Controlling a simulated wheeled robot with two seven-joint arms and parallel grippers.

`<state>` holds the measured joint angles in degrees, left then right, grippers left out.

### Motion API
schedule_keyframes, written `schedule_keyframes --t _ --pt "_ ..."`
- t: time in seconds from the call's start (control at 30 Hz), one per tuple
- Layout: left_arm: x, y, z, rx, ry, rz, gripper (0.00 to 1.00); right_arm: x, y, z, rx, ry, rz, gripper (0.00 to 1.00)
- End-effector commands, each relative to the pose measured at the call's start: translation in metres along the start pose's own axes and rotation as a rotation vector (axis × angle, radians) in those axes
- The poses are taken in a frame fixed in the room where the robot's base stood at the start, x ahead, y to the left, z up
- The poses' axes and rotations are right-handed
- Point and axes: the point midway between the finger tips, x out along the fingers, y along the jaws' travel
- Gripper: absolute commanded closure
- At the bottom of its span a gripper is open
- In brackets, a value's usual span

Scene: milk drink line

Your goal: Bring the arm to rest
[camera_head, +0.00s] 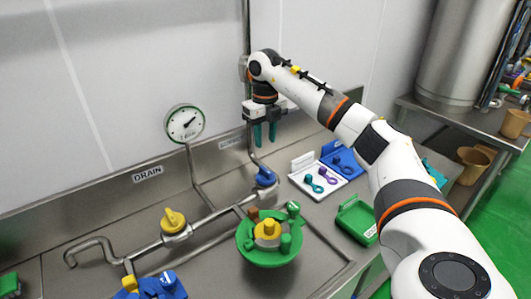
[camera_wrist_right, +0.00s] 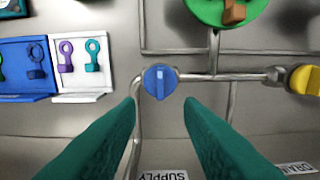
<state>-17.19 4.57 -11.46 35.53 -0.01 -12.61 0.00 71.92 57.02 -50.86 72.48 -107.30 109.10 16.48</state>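My right arm (camera_head: 370,140) reaches in from the lower right and bends down at the wrist near the back wall. My right gripper (camera_head: 265,134) points down with its teal fingers apart and nothing between them. It hangs above the blue valve knob (camera_head: 265,176) and is clear of it. In the right wrist view the two fingers (camera_wrist_right: 160,130) stand wide on either side, with the blue knob (camera_wrist_right: 160,81) seen beyond the gap. The knob's grip bar looks upright in that view. My left gripper is not in view.
A yellow valve (camera_head: 174,220), a gauge (camera_head: 185,123) and pipes stand left of the gripper. A round green fixture (camera_head: 270,260) sits in front. White (camera_head: 325,190) and blue (camera_head: 355,170) trays with small keys and a green tray (camera_head: 357,220) lie to the right, beneath my arm.

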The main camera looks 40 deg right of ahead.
Motion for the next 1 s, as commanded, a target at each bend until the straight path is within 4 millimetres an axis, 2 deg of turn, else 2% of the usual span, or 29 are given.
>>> schedule_keyframes --t 0.2,0.73,0.83,1.0 --pt "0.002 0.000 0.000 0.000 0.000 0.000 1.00 -0.012 0.000 0.000 -0.001 0.000 0.000 0.66" --pt "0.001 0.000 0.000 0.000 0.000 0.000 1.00 -0.013 0.000 0.000 -0.001 0.000 0.000 0.66" --pt "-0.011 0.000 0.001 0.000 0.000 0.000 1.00 -0.025 0.000 0.000 0.000 0.000 0.000 0.66" --pt "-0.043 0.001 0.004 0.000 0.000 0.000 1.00 -0.057 0.000 0.000 0.000 0.000 0.000 0.66"
